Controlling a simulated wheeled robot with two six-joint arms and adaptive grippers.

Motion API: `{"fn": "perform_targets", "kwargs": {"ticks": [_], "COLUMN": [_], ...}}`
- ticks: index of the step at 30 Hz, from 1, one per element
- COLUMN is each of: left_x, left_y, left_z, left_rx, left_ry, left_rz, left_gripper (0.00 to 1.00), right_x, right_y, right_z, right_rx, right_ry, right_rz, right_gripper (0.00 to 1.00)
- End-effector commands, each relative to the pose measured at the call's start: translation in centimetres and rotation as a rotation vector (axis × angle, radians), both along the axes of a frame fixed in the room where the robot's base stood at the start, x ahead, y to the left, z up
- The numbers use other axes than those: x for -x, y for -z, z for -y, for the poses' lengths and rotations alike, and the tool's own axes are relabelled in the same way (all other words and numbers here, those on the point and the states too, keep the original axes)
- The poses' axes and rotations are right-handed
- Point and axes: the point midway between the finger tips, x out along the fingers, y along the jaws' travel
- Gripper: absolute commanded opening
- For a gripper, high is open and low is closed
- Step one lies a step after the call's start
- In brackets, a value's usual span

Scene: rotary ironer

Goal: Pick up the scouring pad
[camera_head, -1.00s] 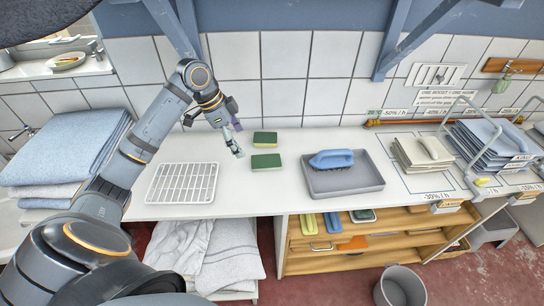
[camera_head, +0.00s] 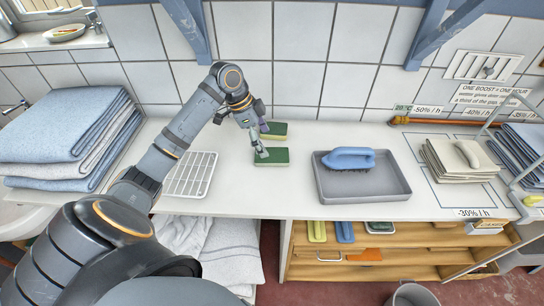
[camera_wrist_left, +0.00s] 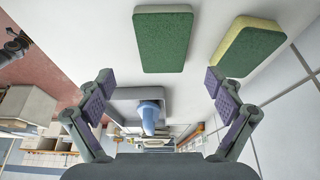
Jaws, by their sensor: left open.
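Two scouring pads with green tops and yellow sides lie flat on the white counter. The front pad (camera_head: 276,158) is below the tips of my left gripper (camera_head: 262,143), and the back pad (camera_head: 276,127) lies just behind, partly covered by the gripper. In the left wrist view, the front pad (camera_wrist_left: 162,40) is ahead near the middle and the back pad (camera_wrist_left: 248,45) is to the right. My left gripper (camera_wrist_left: 158,84) is open and empty, its fingers wide apart. Whether a finger touches a pad is unclear.
A grey tray (camera_head: 390,188) with a blue brush (camera_head: 348,158) stands right of the pads. A white wire rack (camera_head: 191,174) lies left, beside folded blue and white cloths (camera_head: 70,130). The tiled wall (camera_head: 300,50) is close behind.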

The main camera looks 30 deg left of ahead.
Motion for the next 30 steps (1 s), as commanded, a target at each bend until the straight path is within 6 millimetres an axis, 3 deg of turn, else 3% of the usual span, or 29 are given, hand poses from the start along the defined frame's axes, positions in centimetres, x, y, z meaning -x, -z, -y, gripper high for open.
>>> {"fn": "perform_targets", "kwargs": {"ticks": [7,16,30], "left_x": [-0.3,-1.3,-1.4], "left_y": [1.1,5.3,5.6], "left_z": [0.4,1.5,1.6], "left_rx": [0.001,0.001,-0.001], "left_ry": [-0.002,0.0,-0.001], "left_rz": [0.0,-0.001,0.0], "left_gripper": [0.92,0.92,0.92], "right_x": [0.0,0.1,0.2], "right_y": [-0.2,-0.8,-0.9], "right_z": [0.0,0.0,0.0], "right_rx": [0.0,0.0,0.0], "right_ry": [0.0,0.0,0.0], "right_rz": [0.0,-0.003,-0.004], "right_gripper": [0.4,0.4,0.4]}}
